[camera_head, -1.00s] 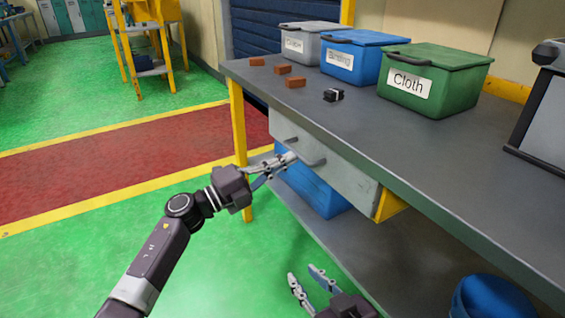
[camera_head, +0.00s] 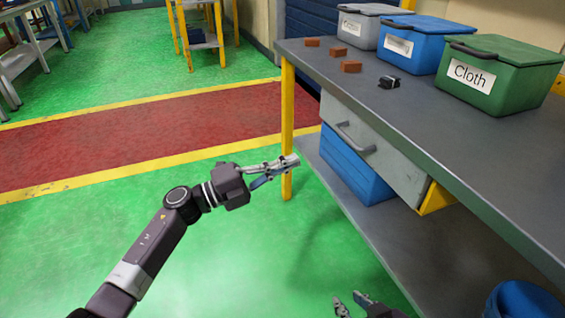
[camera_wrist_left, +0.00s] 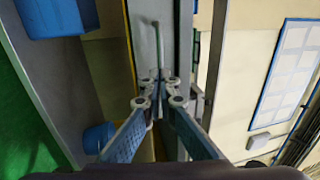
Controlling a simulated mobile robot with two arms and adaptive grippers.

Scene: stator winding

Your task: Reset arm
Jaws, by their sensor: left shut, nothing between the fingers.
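My left gripper (camera_head: 296,161) is shut and empty in the head view. It is held out over the green floor, in front of a yellow table leg and apart from the drawer handle. In the left wrist view its fingers (camera_wrist_left: 160,88) come together with nothing between them. My right gripper (camera_head: 347,296) shows only partly at the bottom edge of the head view. Its fingertips are apart, with nothing seen between them. The rest of that gripper is cut off by the frame.
A grey workbench (camera_head: 480,165) has a grey drawer (camera_head: 385,155) with a handle (camera_head: 352,139). A blue bin (camera_head: 350,168) stands below it. On top are lidded boxes, including the green Cloth box (camera_head: 490,92), brown blocks (camera_head: 351,66) and a black part (camera_head: 389,82). Floor at left is free.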

